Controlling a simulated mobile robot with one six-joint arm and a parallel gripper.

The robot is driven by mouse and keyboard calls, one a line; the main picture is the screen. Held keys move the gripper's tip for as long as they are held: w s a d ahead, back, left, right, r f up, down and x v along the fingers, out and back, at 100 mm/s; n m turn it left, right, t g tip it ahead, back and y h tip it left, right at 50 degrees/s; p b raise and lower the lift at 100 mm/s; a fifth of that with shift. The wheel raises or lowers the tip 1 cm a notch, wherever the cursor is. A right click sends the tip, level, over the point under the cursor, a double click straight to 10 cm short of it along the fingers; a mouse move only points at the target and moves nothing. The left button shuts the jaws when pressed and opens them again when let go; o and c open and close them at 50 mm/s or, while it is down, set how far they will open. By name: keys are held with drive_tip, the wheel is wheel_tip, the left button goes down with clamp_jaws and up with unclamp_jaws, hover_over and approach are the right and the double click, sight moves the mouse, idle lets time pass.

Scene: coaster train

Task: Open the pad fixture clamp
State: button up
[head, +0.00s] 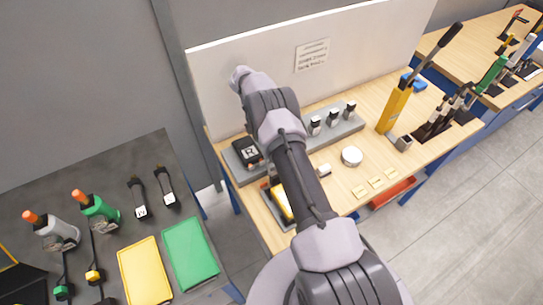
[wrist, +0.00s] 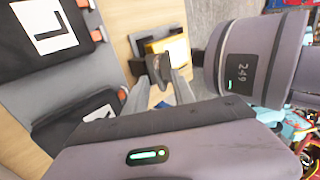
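The pad fixture (head: 268,190) is on the wooden bench, partly hidden behind my arm in the head view. A yellow pad (head: 283,202) lies in it. In the wrist view the fixture's yellow pad (wrist: 168,44) sits in a dark frame at the top middle. A dark rounded piece (wrist: 156,66), which looks like the clamp handle, stands at the fixture's near side. My gripper (wrist: 161,78) has its two grey fingers apart, pointing at this piece. I cannot tell whether they touch it. The gripper is hidden in the head view.
A black block with a white label (head: 246,152) sits on a grey rack (head: 350,127) beside the fixture; black labelled blocks also fill the wrist view's left (wrist: 50,28). A white round tin (head: 352,156) and yellow plates (head: 376,181) lie right. A white panel (head: 360,60) stands behind.

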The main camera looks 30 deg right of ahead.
drive_tip(key=s+a+r, duration=0.2)
drive_tip(key=s, duration=0.5)
drive_tip(key=s+a+r+p, duration=0.1)
drive_tip(key=s+r, duration=0.2)
drive_tip(key=s, duration=0.5)
drive_tip(key=shift+s+a, duration=0.25)
drive_tip(key=shift+a, duration=0.15)
